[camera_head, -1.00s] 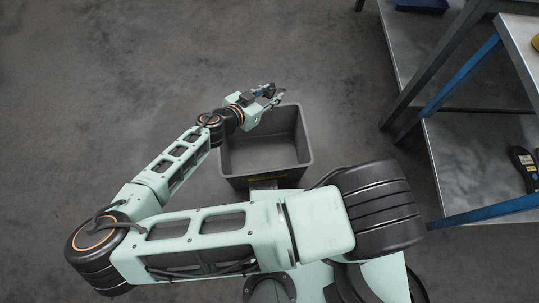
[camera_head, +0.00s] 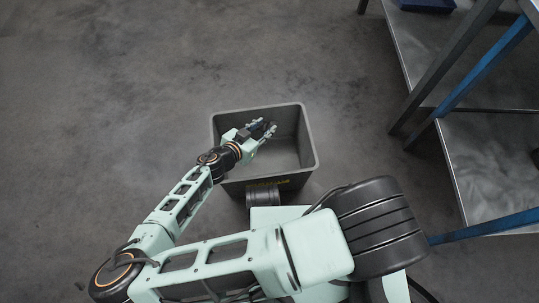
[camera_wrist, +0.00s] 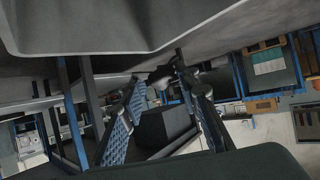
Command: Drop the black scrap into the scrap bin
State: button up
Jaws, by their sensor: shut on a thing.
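The scrap bin (camera_head: 312,150) is an open grey box on the floor, in the middle of the head view, with yellow marking on its near wall. My gripper (camera_head: 267,128) is over the bin's opening. Its fingers also show in the wrist view (camera_wrist: 160,80), with blue textured pads. They are shut on a small dark piece, the black scrap (camera_wrist: 160,74), near the fingertips. The scrap is hard to tell from the dark fingers in the head view. The bin's grey wall (camera_wrist: 85,30) fills the top of the wrist view.
A metal-topped bench (camera_head: 480,150) with dark and blue legs stands at the right. A blue container (camera_head: 427,4) is at the top right. A dark cylinder (camera_head: 263,194) is just in front of the bin. The floor left of the bin is clear.

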jog(key=shift+f+b, duration=0.65)
jog(key=shift+f, duration=0.9)
jog(key=o, duration=0.8)
notch_tip(320, 180, up, 10)
jog(key=shift+r, duration=0.1)
